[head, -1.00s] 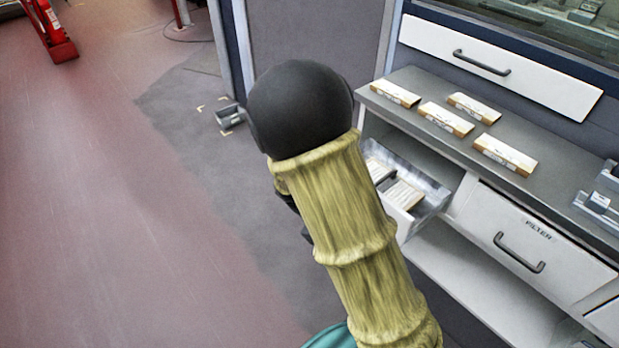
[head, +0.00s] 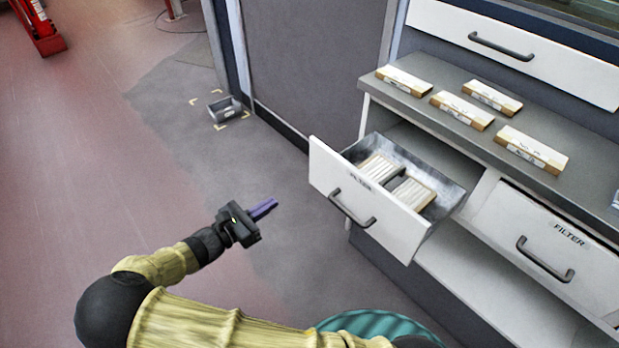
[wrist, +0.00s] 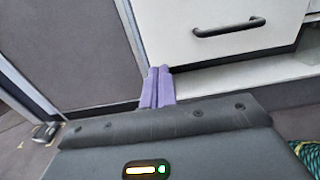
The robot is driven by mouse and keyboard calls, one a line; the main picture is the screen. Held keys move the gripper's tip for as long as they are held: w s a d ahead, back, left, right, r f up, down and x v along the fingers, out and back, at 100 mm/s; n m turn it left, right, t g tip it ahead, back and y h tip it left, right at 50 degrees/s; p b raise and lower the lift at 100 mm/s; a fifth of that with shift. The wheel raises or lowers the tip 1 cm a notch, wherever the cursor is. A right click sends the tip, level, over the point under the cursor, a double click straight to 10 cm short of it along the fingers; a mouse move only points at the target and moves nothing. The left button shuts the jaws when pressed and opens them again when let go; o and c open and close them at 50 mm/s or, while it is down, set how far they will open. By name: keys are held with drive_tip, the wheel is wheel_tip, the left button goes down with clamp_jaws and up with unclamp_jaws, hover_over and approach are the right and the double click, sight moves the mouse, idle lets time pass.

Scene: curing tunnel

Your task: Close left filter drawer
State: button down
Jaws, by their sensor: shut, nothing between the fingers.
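The left filter drawer (head: 350,200) is pulled out of the cabinet, with a white front and a dark bar handle (head: 351,209). White pleated filters (head: 412,194) lie in its grey metal inside. My gripper (head: 264,209), with purple fingers, is shut and empty in the air left of the drawer front, apart from it. In the wrist view, the shut fingers (wrist: 158,86) point forward, and a white drawer front (wrist: 225,25) with its handle (wrist: 229,27) shows above and to the right of them.
A second filter drawer (head: 545,250) to the right looks shut. Boxed filters (head: 462,111) lie on the grey counter (head: 430,108). The floor left of the cabinet is mostly clear.

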sight(318, 173)
drive_tip(key=b+x, duration=0.2)
drive_tip(key=x, duration=1.1)
drive_tip(key=shift+f, duration=0.1)
drive_tip(key=shift+w+d, duration=0.3)
drive_tip(key=shift+d, duration=0.15)
drive_tip(key=shift+w, duration=0.1)
